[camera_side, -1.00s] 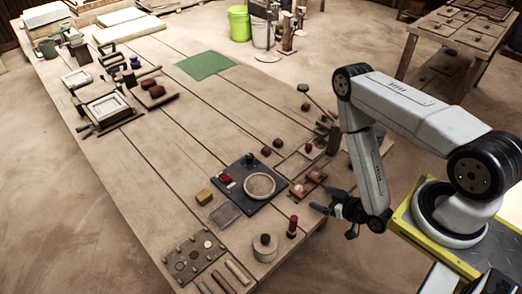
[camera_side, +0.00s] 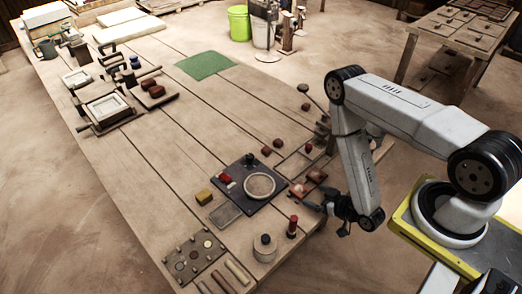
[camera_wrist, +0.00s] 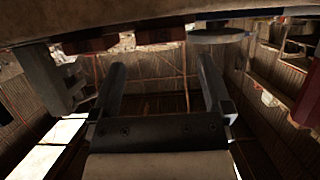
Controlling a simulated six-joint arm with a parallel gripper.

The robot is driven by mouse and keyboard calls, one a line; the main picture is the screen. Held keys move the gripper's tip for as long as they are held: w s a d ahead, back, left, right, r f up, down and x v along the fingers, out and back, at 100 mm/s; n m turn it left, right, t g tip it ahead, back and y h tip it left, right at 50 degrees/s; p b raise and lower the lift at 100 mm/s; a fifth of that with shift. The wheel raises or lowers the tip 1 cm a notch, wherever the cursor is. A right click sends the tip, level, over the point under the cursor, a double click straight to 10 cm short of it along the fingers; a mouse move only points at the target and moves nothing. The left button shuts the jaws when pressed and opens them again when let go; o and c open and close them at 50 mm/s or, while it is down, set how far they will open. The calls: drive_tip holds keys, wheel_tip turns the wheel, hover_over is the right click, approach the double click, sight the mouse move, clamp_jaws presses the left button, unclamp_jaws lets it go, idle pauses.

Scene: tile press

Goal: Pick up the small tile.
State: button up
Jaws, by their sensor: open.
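My gripper (camera_side: 322,205) is at the table's near right edge in the side view, beside a small tray with reddish pieces (camera_side: 308,184). In the wrist view its two dark fingers (camera_wrist: 162,85) stand apart with nothing between them. I cannot tell for certain which piece is the small tile. A small red piece (camera_side: 225,177) and a tiny pale piece lie on a dark square board (camera_side: 268,196), left of my gripper. In the wrist view the table's underside and edge cross the top, with blurred reddish blocks (camera_wrist: 90,43) near it.
The dark board carries a round pale dish (camera_side: 259,185) and a dark knob. A red-topped cylinder (camera_side: 292,226) and a round pot (camera_side: 265,247) stand near my gripper. The table's middle is largely clear, with a green mat (camera_side: 206,65) beyond.

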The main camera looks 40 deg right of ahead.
sight(300, 189)
drive_tip(key=shift+x, duration=2.35)
drive_tip(key=shift+a, duration=0.1)
drive_tip(key=shift+c, duration=0.2)
drive_tip(key=c, duration=1.1)
drive_tip(key=shift+r, duration=0.2)
drive_tip(key=shift+r, duration=4.85)
